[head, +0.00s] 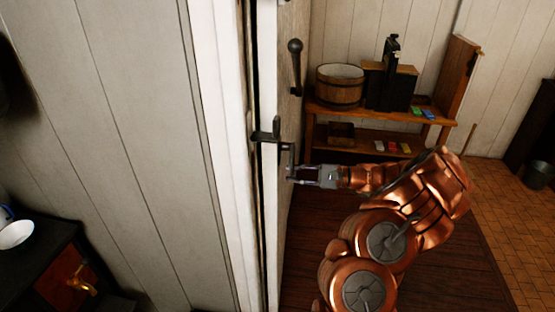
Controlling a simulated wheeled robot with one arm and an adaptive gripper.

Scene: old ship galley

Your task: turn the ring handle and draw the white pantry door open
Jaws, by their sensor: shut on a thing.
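The white pantry door (268,210) is seen nearly edge-on, with a pale edge and a greyer face on its right. A narrow dark gap runs between it and the white frame post (216,120) on the left. The dark metal ring handle (289,158) sits on the door at mid-height, joined to a black latch piece (267,133) across the door edge. Its ring shape cannot be made out from here. My gripper (297,174) reaches in from the right and is shut on the handle. The fingertips partly cover the handle's lower part.
A black knobbed bar (296,68) is on the door face above the handle. A wooden shelf (440,119) behind holds a wooden tub (339,86) and a black device (388,86). A bucket (537,175) stands far right. Tiled floor (500,210) is clear at right.

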